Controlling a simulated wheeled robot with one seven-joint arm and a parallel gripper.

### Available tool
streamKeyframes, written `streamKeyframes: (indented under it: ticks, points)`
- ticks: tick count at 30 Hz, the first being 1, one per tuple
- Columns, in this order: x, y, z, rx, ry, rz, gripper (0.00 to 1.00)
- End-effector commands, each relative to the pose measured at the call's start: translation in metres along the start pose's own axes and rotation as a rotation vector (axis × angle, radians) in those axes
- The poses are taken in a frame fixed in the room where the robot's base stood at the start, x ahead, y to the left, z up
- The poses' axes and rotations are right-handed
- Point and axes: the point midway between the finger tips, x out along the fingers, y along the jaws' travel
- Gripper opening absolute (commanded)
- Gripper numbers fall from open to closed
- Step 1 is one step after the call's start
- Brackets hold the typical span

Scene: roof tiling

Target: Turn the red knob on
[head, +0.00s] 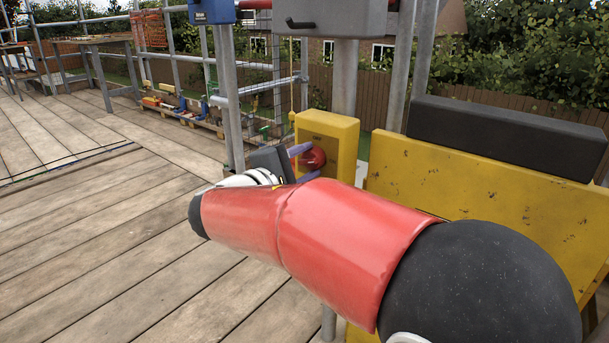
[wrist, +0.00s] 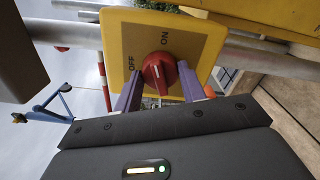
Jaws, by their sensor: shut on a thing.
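The red knob (head: 313,158) sits on the front of a yellow switch box (head: 338,128). In the wrist view, the knob (wrist: 167,75) is on the yellow plate (wrist: 118,25), which has OFF and ON lettering. A pale pointer line on the knob appears to point between the two words; its exact angle is hard to read. My gripper (head: 304,162) is shut on the knob, with one purple finger on each side of it. In the wrist view, my gripper (wrist: 161,88) shows both fingers flanking the knob. My arm hides the lower part of the box in the head view.
A yellow panel (head: 480,200) with a dark padded bar (head: 505,137) stands right of the box. A grey box with a handle (head: 328,17) and a blue box (head: 211,11) hang above. Scaffold poles (head: 229,90) stand behind. Wooden decking (head: 90,220) is open at left.

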Motion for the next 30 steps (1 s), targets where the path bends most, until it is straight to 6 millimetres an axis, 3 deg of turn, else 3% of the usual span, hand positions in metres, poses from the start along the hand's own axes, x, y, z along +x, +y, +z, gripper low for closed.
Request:
streamKeyframes:
  ticks: [15,30]
  points:
    - [0.0007,-0.0005,0.0001,0.326,-0.001,-0.002,0.18]
    - [0.0004,-0.0004,-0.0001,0.384,0.0,-0.001,0.18]
